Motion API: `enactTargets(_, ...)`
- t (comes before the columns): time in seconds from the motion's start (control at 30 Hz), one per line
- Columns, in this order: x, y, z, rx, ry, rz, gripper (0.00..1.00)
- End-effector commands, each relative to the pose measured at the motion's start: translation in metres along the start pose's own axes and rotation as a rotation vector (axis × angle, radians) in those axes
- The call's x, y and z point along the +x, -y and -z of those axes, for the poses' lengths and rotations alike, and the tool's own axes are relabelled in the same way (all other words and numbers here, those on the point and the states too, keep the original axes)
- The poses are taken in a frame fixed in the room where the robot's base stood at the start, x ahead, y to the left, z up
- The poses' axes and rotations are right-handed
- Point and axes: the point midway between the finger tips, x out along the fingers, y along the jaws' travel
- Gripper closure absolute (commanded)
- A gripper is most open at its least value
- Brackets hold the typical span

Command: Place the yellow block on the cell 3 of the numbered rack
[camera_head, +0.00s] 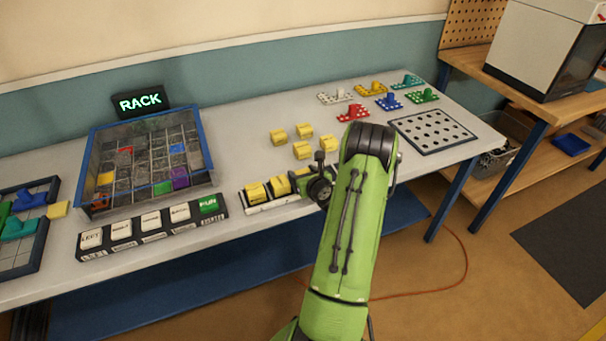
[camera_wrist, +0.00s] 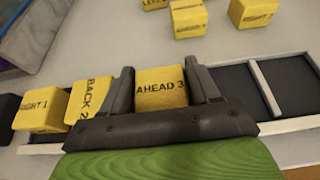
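The numbered rack (camera_head: 268,206) is a low white tray with dark cells near the table's front edge. In the wrist view its white rim (camera_wrist: 300,123) and empty dark cells show at right. My gripper (camera_wrist: 162,80) is down at the rack, one finger on each side of a yellow block (camera_wrist: 161,95) marked "AHEAD 3", which looks pinched between them. Left of it are yellow blocks "BACK 2" (camera_wrist: 90,98) and "RIGHT 1" (camera_wrist: 42,110) in the rack. The block's underside is hidden, so I cannot tell whether it touches the cell floor. In the head view my gripper (camera_head: 318,186) is partly hidden by my arm.
Several loose yellow blocks (camera_head: 278,135) lie behind the rack. A button strip (camera_head: 152,229) and a blue-framed grid box (camera_head: 92,160) stand left. Coloured studded pieces (camera_head: 388,102) and a perforated plate (camera_head: 432,132) lie right. The table between is clear.

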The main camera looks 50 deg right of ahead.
Motion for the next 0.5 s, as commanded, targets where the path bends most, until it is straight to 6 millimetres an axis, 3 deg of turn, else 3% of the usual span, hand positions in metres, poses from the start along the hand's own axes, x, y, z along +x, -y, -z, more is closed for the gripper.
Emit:
enactTargets(0.37,-0.004,0.000,-0.005,0.001,0.000,0.000,0.32)
enactTargets(0.5,-0.032,0.002,-0.003,0.007,-0.002,0.004,0.32)
